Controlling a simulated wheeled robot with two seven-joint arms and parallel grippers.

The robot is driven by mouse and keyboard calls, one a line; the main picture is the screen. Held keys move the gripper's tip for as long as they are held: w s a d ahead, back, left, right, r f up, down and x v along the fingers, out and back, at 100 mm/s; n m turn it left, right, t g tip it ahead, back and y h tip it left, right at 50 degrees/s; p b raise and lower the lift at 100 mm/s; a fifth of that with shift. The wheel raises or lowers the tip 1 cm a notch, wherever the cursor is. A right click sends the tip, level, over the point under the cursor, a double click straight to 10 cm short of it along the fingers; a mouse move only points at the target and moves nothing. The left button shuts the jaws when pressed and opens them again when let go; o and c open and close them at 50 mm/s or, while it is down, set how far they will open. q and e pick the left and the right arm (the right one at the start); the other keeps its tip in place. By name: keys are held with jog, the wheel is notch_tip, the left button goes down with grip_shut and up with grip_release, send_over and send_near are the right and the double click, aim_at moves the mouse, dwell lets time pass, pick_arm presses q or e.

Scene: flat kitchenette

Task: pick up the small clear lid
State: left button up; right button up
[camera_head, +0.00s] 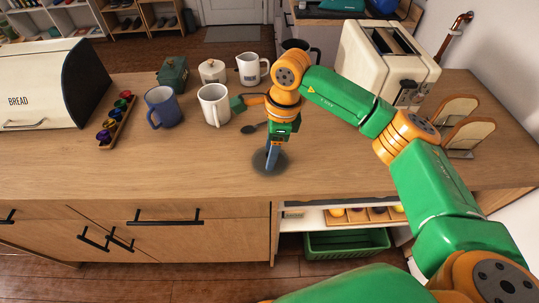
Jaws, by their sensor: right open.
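The small clear lid (259,163) looks like a dark, see-through disc lying flat on the wooden counter, near its front edge. My right gripper (272,160) points down over the lid, its blue fingers covering the middle of the disc. The gripper is open; the gap between its fingers is hard to make out from this angle. I cannot tell whether the fingertips touch the lid. My left gripper is not in view.
A dark spoon (250,128) lies behind the lid. A white mug (213,105), a blue mug (161,108) and a pod rack (117,118) stand to the left. A toaster (375,65) stands back right. Bare counter lies left of the lid.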

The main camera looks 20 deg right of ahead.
jog(key=shift+s, duration=0.1)
grip_shut()
jog(key=shift+r, duration=0.1)
